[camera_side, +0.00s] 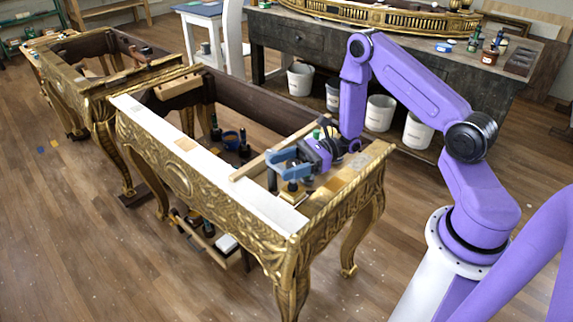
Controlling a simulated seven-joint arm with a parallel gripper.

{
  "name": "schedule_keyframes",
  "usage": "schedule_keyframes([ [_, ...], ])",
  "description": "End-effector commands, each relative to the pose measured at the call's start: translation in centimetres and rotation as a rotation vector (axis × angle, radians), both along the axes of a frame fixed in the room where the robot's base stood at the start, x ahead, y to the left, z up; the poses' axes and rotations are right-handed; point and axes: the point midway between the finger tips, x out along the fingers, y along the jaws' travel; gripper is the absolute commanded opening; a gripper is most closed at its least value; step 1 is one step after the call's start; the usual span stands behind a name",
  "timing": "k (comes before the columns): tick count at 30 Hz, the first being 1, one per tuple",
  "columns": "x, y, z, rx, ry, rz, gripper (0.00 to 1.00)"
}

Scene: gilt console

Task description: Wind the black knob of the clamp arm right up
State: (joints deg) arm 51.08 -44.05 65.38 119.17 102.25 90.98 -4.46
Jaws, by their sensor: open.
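My purple arm reaches over the right end of the gilt console (212,213), and my gripper (283,167) is low there with its blue fingers apart. A small dark knob-like piece (292,187) shows just below the fingers, above a yellowish block. It looks like the black knob of the clamp arm, but it is too small to be sure. The fingers partly cover this spot, and I cannot tell whether they touch the knob. The rest of the clamp arm is not clear.
A wooden bar (262,158) runs beside my gripper. A second gilt console (88,72) stands at left. Behind are a dark workbench (330,45) and white buckets (380,112).

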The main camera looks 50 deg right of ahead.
Motion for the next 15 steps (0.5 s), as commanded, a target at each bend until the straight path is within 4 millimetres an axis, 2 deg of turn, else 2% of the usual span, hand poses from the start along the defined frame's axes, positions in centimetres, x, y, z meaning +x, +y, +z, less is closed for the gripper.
schedule_keyframes([
  [1, 0.0, -0.01, 0.0, 0.0, 0.0, 0.0, 0.53],
  [5, -0.01, -0.03, 0.0, 0.0, 0.0, 0.0, 0.11],
  [15, -0.04, -0.02, 0.0, 0.0, 0.0, 0.04, 0.11],
])
